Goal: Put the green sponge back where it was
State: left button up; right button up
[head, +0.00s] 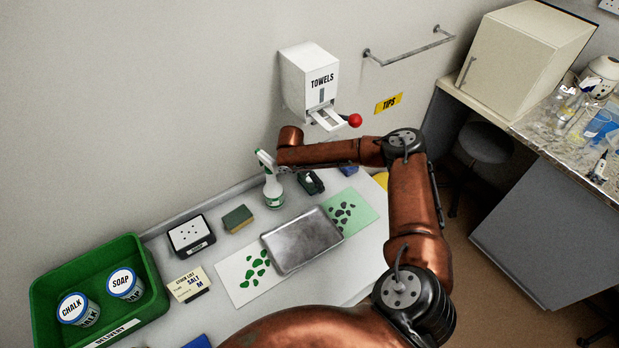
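A sponge with a dark green top and a yellowish side (237,219) lies on the light bench (220,246). It is between a white-topped black box and a spray bottle, and nothing is touching it. One of my copper arms reaches up from the bottom and bends left above the back of the bench. Its far end is near the wall, above the spray bottle, and I cannot make out any gripper fingers there. My other gripper does not show.
A green delivery crate (148,262) holds chalk and soap tubs. The black box (191,234), stock card (188,284), spray bottle (272,185), metal tray (301,241) and spotted sheets (240,277) crowd the bench. A towel dispenser (309,80) hangs above.

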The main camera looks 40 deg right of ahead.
aim_at(306, 180)
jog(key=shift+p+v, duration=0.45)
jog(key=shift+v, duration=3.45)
